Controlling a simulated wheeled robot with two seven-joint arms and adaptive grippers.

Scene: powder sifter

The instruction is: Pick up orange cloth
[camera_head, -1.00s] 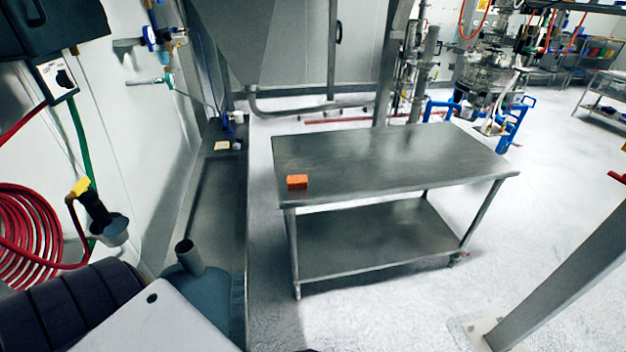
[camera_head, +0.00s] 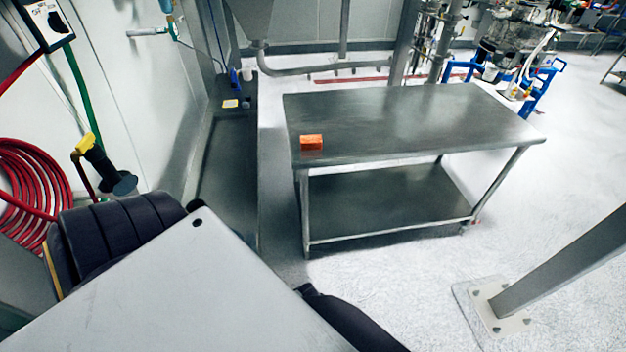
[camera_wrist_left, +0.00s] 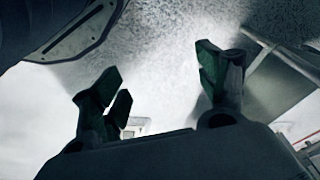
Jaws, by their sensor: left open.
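The orange cloth (camera_head: 311,142) is a small folded block lying on the metal table (camera_head: 420,112), close to its near left corner. My left gripper (camera_wrist_left: 160,92) shows only in the left wrist view. Its two dark green-tipped fingers are spread apart with nothing between them. The cloth cannot be made out in that view. My right gripper is not in view.
The table has a lower shelf (camera_head: 395,205) and thin legs. A low dark ledge (camera_head: 232,160) runs along the wall to its left. A slanted metal post (camera_head: 560,265) stands at the right. White floor (camera_head: 400,285) in front of the table is open.

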